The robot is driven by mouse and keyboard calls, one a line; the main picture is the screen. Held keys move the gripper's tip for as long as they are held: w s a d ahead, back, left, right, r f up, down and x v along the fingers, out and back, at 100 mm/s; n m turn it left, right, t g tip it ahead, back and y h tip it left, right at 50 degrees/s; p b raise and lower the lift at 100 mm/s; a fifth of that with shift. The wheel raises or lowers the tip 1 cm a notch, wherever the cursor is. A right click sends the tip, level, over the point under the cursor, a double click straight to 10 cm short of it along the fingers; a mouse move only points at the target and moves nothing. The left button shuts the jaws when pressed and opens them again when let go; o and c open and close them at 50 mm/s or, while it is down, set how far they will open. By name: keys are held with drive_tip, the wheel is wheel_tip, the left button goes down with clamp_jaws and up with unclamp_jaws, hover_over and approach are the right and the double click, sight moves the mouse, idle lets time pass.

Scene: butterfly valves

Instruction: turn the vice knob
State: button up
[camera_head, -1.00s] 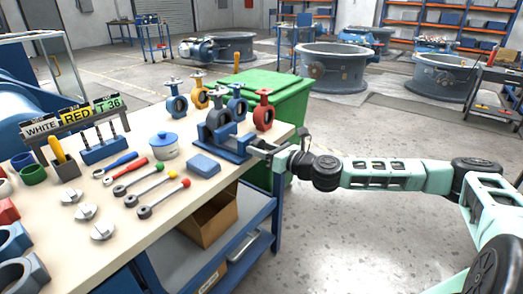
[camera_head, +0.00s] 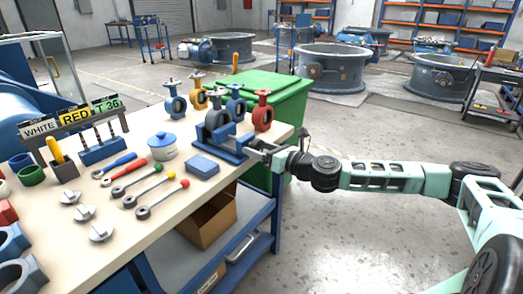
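The blue vice (camera_head: 228,142) stands on the workbench near its right edge, with a dark round valve body (camera_head: 217,119) at its jaws. The vice's knob end faces right, over the bench edge, and is mostly hidden by my gripper. My gripper (camera_head: 262,149) is at that right end of the vice, level with it, with my arm reaching in from the right. The fingers are small and dark here, and I cannot tell whether they are open or shut, or whether they touch the knob.
The workbench (camera_head: 160,215) carries wrenches (camera_head: 160,200), a blue block (camera_head: 202,165), a lidded pot (camera_head: 163,146), and blue and red butterfly valves (camera_head: 263,112). A green bin (camera_head: 285,95) stands close behind my gripper. The floor to the right is open.

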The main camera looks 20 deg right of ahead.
drive_tip(key=shift+s+d, duration=0.1)
drive_tip(key=v, duration=1.7)
drive_tip(key=shift+b, duration=0.35)
